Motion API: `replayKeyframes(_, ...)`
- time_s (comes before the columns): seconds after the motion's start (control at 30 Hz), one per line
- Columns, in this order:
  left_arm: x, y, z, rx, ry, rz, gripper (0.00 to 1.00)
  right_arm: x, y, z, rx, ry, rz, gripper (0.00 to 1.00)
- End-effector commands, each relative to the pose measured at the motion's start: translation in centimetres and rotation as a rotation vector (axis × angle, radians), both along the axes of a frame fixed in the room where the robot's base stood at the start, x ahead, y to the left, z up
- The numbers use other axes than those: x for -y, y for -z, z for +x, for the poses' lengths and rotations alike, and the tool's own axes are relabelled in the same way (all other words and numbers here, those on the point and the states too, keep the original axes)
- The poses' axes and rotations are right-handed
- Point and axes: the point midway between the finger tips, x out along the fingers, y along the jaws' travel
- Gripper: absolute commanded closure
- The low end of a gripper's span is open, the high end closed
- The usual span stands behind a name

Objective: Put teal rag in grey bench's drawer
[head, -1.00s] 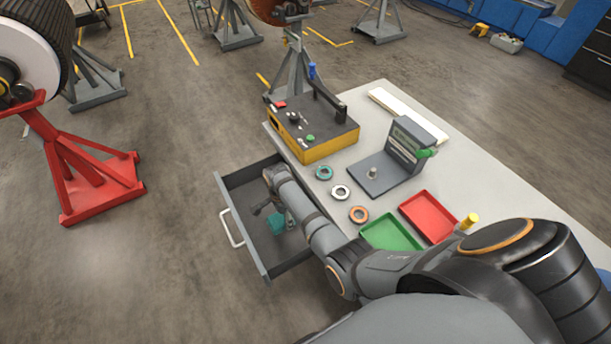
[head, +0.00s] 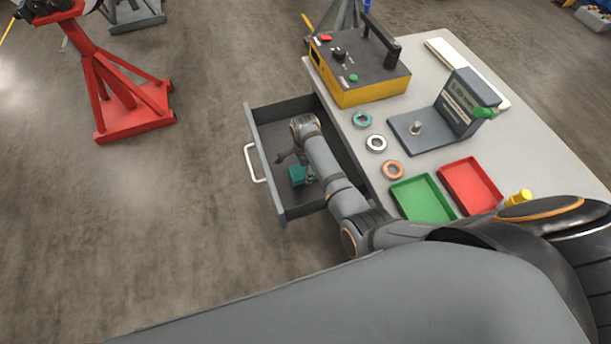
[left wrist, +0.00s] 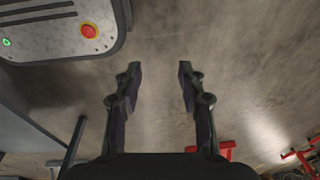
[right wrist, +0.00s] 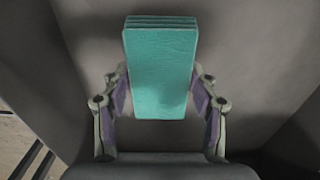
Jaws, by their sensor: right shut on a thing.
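The grey bench (head: 440,75) stands at the right in the head view, and its drawer (head: 279,207) is pulled open on the left side. The teal rag (head: 298,176) is inside the drawer's outline, and it fills the middle of the right wrist view (right wrist: 160,68) as a folded stack. My right gripper (head: 302,168) is shut on the rag, one finger on each side; whether the rag touches the drawer floor I cannot tell. My left gripper (left wrist: 157,70) shows only in its wrist view, open and empty above bare floor.
On the bench are a yellow and black box (head: 358,75), a dark gauge stand (head: 445,115), several rings, a green tray (head: 423,198) and a red tray (head: 470,185). A red stand (head: 125,90) is on the floor at the left. The floor left of the drawer is clear.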

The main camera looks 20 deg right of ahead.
Motion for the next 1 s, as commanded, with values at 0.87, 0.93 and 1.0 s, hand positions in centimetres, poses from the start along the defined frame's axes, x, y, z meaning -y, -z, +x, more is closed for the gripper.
replayKeyframes(0.87, -0.4, 3.3, -1.4, -0.022, 0.001, 0.005, 0.6, 0.0, 3.1, 0.0, -0.001, 0.0, 0.0, 0.18)
replayKeyframes(0.93, -0.4, 3.3, -1.4, -0.022, 0.001, 0.005, 0.6, 0.0, 3.1, 0.0, -0.001, 0.0, 0.0, 0.18)
replayKeyframes(1.0, -0.4, 3.3, -1.4, -0.022, 0.001, 0.005, 0.6, 0.0, 3.1, 0.0, -0.001, 0.0, 0.0, 0.18)
